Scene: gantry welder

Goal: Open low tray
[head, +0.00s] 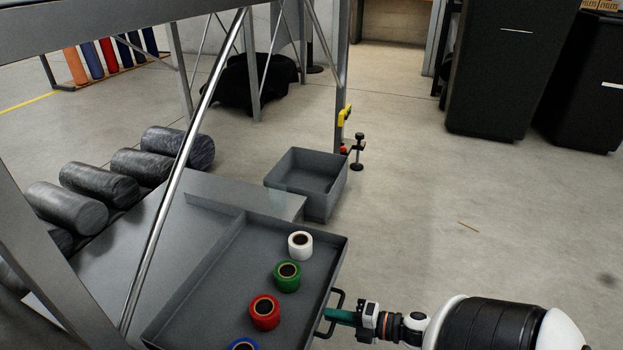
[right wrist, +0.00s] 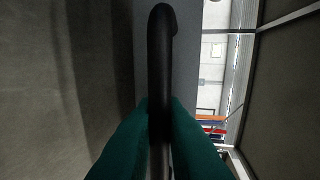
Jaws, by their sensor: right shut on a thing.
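The low tray (head: 205,292) is a grey, shallow open drawer in the lower middle of the head view. White (head: 300,245), green (head: 288,276), red (head: 265,311) and blue (head: 243,345) tape rolls sit in it along its right side. A dark handle (head: 337,303) stands out from its right wall. My right gripper (head: 331,315) is at that handle, coming from the right. In the right wrist view its green fingers (right wrist: 160,125) are closed around the dark handle bar (right wrist: 160,60). My left gripper is not in view.
A grey open bin (head: 306,180) stands beyond the tray. Several dark rolls (head: 95,190) lie at the left. A shiny slanted rod (head: 185,170) crosses in front. Dark cabinets (head: 495,75) stand at the back right. The floor (head: 470,220) at the right is mostly clear.

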